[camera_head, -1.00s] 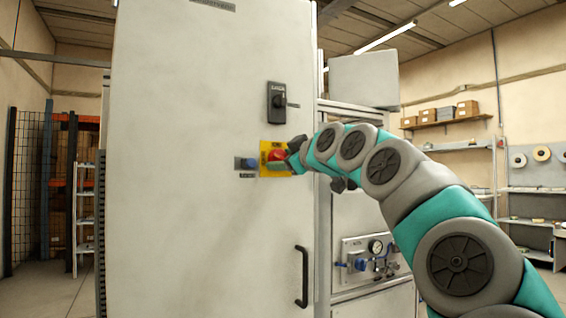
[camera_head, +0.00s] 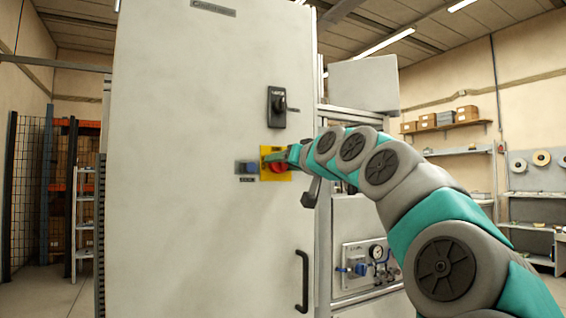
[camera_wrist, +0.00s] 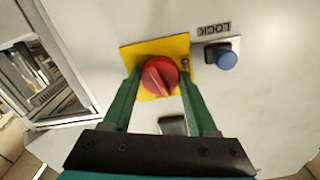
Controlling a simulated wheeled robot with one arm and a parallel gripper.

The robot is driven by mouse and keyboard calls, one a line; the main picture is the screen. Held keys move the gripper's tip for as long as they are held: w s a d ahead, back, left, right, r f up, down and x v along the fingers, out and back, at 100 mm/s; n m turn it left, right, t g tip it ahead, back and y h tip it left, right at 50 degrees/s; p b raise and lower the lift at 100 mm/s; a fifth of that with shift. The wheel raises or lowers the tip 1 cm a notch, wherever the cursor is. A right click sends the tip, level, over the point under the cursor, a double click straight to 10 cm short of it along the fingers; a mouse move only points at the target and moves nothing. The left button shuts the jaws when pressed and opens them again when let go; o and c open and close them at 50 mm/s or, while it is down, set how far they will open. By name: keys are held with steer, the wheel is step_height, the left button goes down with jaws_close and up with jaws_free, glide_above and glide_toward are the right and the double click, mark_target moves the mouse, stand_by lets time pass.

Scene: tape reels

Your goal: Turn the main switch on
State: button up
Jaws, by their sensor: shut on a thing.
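A red rotary knob (camera_head: 279,168) sits on a yellow plate (camera_head: 267,151) on the tall pale cabinet door. In the wrist view the red knob (camera_wrist: 160,77) lies between my two green fingers, with a pale line across its face. Lettering on the yellow plate (camera_wrist: 177,45) is partly hidden by the knob and a finger. My gripper (camera_head: 290,157) reaches in from the right and is shut on the red knob, one finger on each side of it.
A blue button (camera_head: 247,167) is just left of the plate; the wrist view shows it with an upside-down LOCK label (camera_wrist: 214,29). A black handle switch (camera_head: 277,107) is above the plate. A black door handle (camera_head: 303,281) is lower right. A gauge panel (camera_head: 367,262) stands right of the cabinet.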

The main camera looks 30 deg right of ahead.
steer(key=shift+m+p, duration=0.4)
steer(key=shift+m, duration=1.1)
steer(key=o, duration=1.4)
steer(key=s+b, duration=0.1)
steer(key=s, duration=0.6)
steer(key=shift+s+d, duration=0.15)
steer(key=shift+s, duration=0.25)
